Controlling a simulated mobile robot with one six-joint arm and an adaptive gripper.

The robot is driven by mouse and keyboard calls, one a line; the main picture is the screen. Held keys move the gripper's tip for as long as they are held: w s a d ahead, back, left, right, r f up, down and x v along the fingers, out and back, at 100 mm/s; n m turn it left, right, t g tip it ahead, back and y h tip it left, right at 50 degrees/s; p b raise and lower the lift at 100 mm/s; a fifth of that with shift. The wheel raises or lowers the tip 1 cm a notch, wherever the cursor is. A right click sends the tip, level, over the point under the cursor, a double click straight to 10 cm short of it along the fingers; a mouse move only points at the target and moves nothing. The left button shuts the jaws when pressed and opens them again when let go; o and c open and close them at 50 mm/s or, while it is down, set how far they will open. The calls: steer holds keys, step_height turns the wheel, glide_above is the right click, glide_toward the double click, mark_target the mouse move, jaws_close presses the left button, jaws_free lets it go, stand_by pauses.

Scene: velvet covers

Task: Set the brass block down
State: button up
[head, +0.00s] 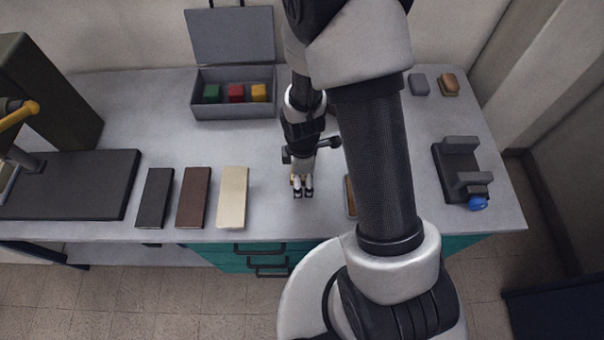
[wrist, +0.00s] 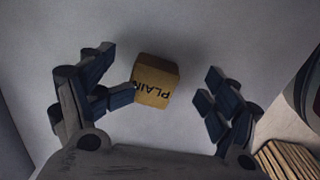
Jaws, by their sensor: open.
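The brass block (wrist: 156,76), marked "PLAIN", shows in the wrist view against the grey tabletop. It sits a little turned between the spread fingers of my gripper (wrist: 166,92). The left fingertip overlaps its lower left edge in the picture; whether they touch I cannot tell. A clear gap separates it from the right finger. In the head view my gripper (head: 303,190) points down low over the middle front of the table (head: 265,215). Only a small yellowish bit of the block shows there; the fingers hide the rest.
Black, brown and cream slabs (head: 233,197) lie left of my gripper. An open grey box (head: 235,110) with green, red and yellow blocks stands behind. A dark bracket (head: 460,168) with a blue knob is at the right. My arm hides part of the table.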

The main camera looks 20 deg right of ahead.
steer(key=s+r+m+t+p, duration=0.1)
steer(key=s+r+m+p, duration=0.15)
steer(key=r, duration=1.05)
steer(key=s+r+m+t+p, duration=0.1)
steer(key=r+m+p, duration=0.15)
steer(key=r, duration=1.05)
steer(key=s+r+m+t, duration=0.2)
steer(key=s+r+m, duration=0.7)
steer(key=s+r, duration=0.1)
steer(key=shift+s+r+m+b, duration=0.25)
steer(key=shift+s+m+b, duration=0.15)
steer(key=shift+s, duration=0.15)
